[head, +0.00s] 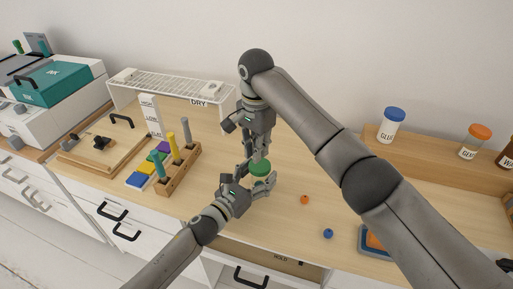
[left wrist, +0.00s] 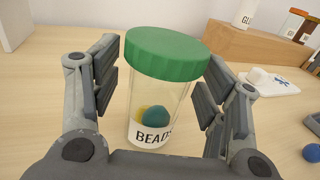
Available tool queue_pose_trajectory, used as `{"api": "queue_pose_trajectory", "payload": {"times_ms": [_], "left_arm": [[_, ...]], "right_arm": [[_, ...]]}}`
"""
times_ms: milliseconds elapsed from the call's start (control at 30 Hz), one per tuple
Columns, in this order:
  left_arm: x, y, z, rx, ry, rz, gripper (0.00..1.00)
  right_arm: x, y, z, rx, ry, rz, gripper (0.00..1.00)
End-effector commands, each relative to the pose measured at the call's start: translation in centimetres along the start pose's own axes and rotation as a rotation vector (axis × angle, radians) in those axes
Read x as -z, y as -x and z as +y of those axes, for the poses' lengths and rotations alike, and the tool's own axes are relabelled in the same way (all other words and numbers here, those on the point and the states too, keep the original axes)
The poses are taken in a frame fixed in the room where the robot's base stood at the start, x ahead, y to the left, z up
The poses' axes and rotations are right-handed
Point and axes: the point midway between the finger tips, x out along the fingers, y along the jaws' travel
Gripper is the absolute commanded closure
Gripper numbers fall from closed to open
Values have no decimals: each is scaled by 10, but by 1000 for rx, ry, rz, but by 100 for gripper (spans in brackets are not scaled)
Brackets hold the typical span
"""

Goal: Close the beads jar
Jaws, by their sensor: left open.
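The beads jar (left wrist: 155,105) is clear, with a white BEADS label and a few coloured beads inside. It stands upright on the desk, and its green lid (left wrist: 167,54) sits over the mouth; I cannot tell whether it is tight. In the head view the lid (head: 260,168) shows between my grippers and hides most of the jar. My left gripper (left wrist: 162,95) is open, with one finger on each side of the jar and gaps visible. My right gripper (head: 256,153) points down just above the lid; whether its fingers are open or touch the lid is unclear.
An orange bead (head: 304,199) and a blue bead (head: 328,233) lie loose to the right. A wooden peg block (head: 180,170) stands to the left, a white DRY rack (head: 180,87) behind. A glue bottle (head: 391,124) stands on the raised shelf (head: 425,150) at right.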

Motion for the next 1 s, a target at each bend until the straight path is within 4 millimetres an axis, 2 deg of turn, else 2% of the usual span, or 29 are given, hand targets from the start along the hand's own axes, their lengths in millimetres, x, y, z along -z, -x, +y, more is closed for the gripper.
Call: {"api": "queue_pose_trajectory", "payload": {"times_ms": [167,300,500,700,1000], "left_arm": [[2,30,0,0,-2,4,32],[2,62,0,0,-1,4,32],[1,96,0,0,1,2,32],[1,112,0,0,1,1,32],[0,114,0,1,0,0,32]], "right_arm": [[0,0,0,0,0,0,86],[0,0,0,0,0,0,86],[0,0,0,0,0,0,86],[0,0,0,0,0,0,86],[0,0,0,0,0,0,86]]}}
